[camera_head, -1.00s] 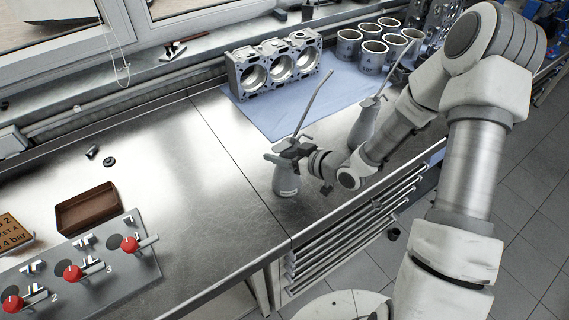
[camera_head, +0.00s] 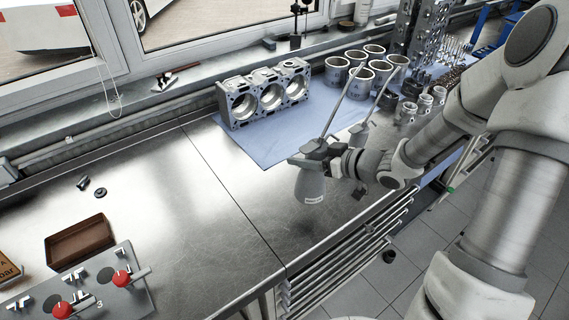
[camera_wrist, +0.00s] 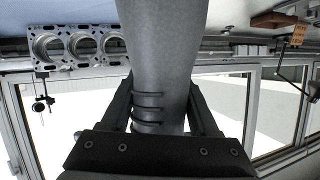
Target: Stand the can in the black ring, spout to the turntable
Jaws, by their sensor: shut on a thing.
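My gripper (camera_head: 318,152) is shut on a grey can (camera_head: 310,187) with a long thin spout. The can is roughly upright over the steel bench near its front edge and looks lifted, though the gap below is hard to judge. Its spout points up and to the right, toward the back. In the wrist view the can's grey body (camera_wrist: 162,50) fills the space between the two dark fingers. A second similar can (camera_head: 358,132) stands behind, partly hidden by my gripper. I cannot make out the turntable, nor tell whether the small black piece (camera_head: 100,192) on the bench is the black ring.
An engine block (camera_head: 265,95) and several cylinder liners (camera_head: 336,72) stand on a blue mat (camera_head: 270,147) at the back. A brown tray (camera_head: 80,240) and a panel with red knobs (camera_head: 121,278) are at left. The bench's middle is bare.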

